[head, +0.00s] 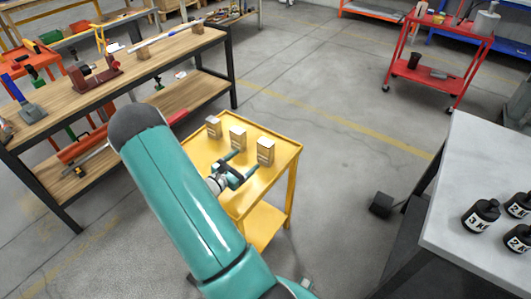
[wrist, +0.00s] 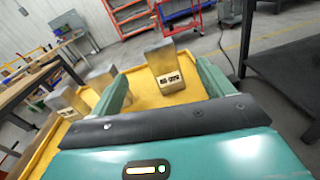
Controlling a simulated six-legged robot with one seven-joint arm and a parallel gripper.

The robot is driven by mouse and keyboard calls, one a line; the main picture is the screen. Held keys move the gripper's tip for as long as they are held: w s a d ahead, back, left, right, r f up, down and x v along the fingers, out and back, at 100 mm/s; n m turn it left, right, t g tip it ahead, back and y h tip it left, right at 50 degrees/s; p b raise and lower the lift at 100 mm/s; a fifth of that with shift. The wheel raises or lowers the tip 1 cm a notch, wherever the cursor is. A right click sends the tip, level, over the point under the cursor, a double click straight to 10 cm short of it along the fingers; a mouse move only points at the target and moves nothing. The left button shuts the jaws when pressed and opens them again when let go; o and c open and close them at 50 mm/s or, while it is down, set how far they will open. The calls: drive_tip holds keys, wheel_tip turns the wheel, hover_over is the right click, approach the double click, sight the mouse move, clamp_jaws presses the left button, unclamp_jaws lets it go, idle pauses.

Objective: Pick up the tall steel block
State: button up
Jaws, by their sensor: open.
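Three grey steel blocks with printed labels stand upright in a row on the yellow cart (head: 274,175). The right one (head: 265,151) looks the tallest, beside a middle block (head: 238,138) and a smaller left block (head: 213,126). My gripper (head: 246,161) is open and empty, low over the cart top, on the near side of the row. In the wrist view, the right block (wrist: 165,66) appears between the two teal fingers (wrist: 165,84), apparently beyond their tips. The right block's base is visible.
A wooden workbench (head: 170,50) with tools stands left of the cart. A grey table (head: 480,165) with black labelled weights (head: 481,215) is at the right. A red cart (head: 440,50) stands farther back.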

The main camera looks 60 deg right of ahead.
sight(268, 142)
drive_tip(key=f+n, duration=0.1)
drive_tip(key=d+f+n+t, duration=0.1)
drive_tip(key=f, duration=0.1)
drive_tip(key=shift+s+d+h, duration=0.2)
drive_tip(key=shift+h, duration=0.1)
drive_tip(key=d, duration=0.4)
drive_tip(key=s+d, duration=0.1)
drive_tip(key=d, duration=0.4)
drive_tip(key=s+d, duration=0.1)
drive_tip(key=d, duration=0.3)
drive_tip(key=shift+s+d, duration=0.2)
drive_tip(key=shift+s, duration=0.05)
drive_tip(key=shift+r, duration=0.1)
clamp_jaws()
drive_tip(key=shift+r, duration=0.55)
wheel_tip(268, 142, up, 2)
drive_tip(key=shift+r, duration=0.2)
drive_tip(key=w+a+r, duration=0.6)
drive_tip(key=a+r, duration=0.3)
drive_tip(key=a, duration=0.3)
drive_tip(key=shift+w+a+r, duration=0.2)
drive_tip(key=shift+r, duration=0.05)
